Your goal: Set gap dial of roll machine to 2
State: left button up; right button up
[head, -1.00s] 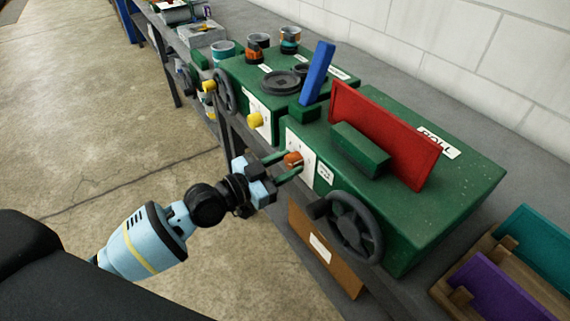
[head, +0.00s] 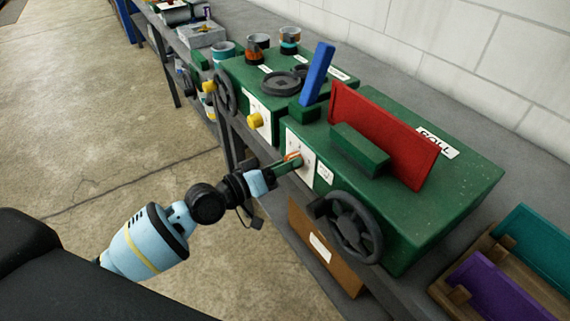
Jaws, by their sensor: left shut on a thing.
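The roll machine (head: 453,195) is a green box with a "ROLL" label, standing on the grey bench. Its orange gap dial (head: 293,156) sits on a white plate (head: 302,168) on the front face and is mostly hidden by my fingers. My left gripper (head: 289,163) is shut on the dial, and its wrist is rolled to one side. The marks on the plate are too small to read, so I cannot tell the setting. My right gripper is not in view.
A dark handwheel (head: 350,227) sticks out right of the dial. A red panel (head: 385,135) rises from the roll machine. A wooden tray (head: 470,270) lies at right.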

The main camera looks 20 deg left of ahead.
pick_arm(q)
jog(key=shift+n+p, duration=0.75)
jog(key=shift+n, duration=5.55)
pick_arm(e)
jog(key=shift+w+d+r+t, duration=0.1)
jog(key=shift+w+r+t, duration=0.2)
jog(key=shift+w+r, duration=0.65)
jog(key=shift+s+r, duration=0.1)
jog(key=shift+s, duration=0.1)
pick_arm(q)
jog(key=o, duration=1)
